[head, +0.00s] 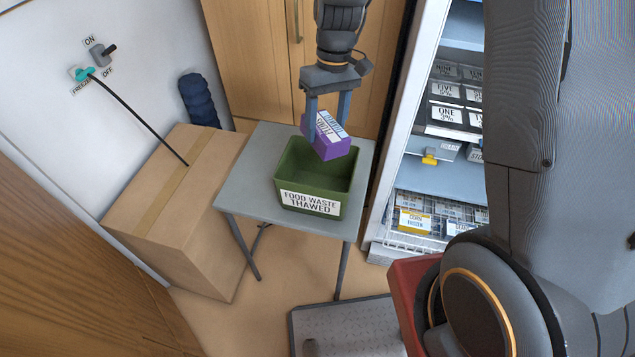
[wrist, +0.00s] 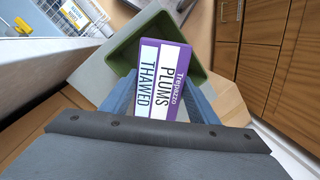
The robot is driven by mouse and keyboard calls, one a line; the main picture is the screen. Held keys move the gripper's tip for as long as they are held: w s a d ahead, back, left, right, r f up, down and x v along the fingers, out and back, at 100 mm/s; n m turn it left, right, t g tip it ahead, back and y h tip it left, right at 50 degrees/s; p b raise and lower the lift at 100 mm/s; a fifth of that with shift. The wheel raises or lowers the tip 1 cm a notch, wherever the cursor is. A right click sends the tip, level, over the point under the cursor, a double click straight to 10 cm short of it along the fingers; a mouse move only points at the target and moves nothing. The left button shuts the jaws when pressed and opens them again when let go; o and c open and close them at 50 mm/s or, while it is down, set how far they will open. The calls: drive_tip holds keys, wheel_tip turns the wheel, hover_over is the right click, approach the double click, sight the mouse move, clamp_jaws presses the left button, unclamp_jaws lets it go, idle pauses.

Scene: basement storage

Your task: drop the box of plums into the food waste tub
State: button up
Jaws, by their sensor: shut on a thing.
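The box of plums (head: 333,146) is purple with white labels, and in the wrist view (wrist: 162,82) it reads "Trepazzo PLUMS THAWED". My gripper (head: 327,128) is shut on it, with a blue finger on either side. The box is tilted and held above the open top of the green food waste tub (head: 310,203). The tub's label reads "FOOD WASTE THAWED", and its inside looks empty where it shows. The tub also shows behind the box in the wrist view (wrist: 197,77).
The tub stands on a small grey table (head: 243,190). A large cardboard box (head: 190,221) stands to its left. An open freezer (head: 450,178) with labelled boxes is on the right. Wooden cupboard doors (head: 252,60) are behind.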

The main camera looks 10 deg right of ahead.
drive_tip(key=shift+f+b, duration=0.95)
drive_tip(key=shift+f, duration=0.6)
drive_tip(key=o, duration=1.7)
drive_tip(key=shift+w+d+r+b, duration=0.2)
drive_tip(key=shift+r+b, duration=0.1)
drive_tip(key=shift+r, duration=1)
drive_tip(key=shift+w+d+r+b, duration=0.15)
drive_tip(key=shift+r+b, duration=0.2)
drive_tip(key=shift+r, duration=0.95)
drive_tip(key=shift+w+d+r+b, duration=0.1)
drive_tip(key=shift+w+r+b, duration=0.15)
drive_tip(key=shift+r, duration=1.05)
drive_tip(key=s+d+f+m+t, duration=0.1)
drive_tip(key=s+d+m, duration=0.1)
drive_tip(key=s+d, duration=0.2)
drive_tip(key=s+d+f+m+t+h, duration=0.1)
drive_tip(key=s+d, duration=0.3)
drive_tip(key=s, duration=0.5)
drive_tip(key=shift+s+d+f+m+t, duration=0.15)
drive_tip(key=shift+d+m+t, duration=0.2)
drive_tip(key=shift+m+t, duration=0.25)
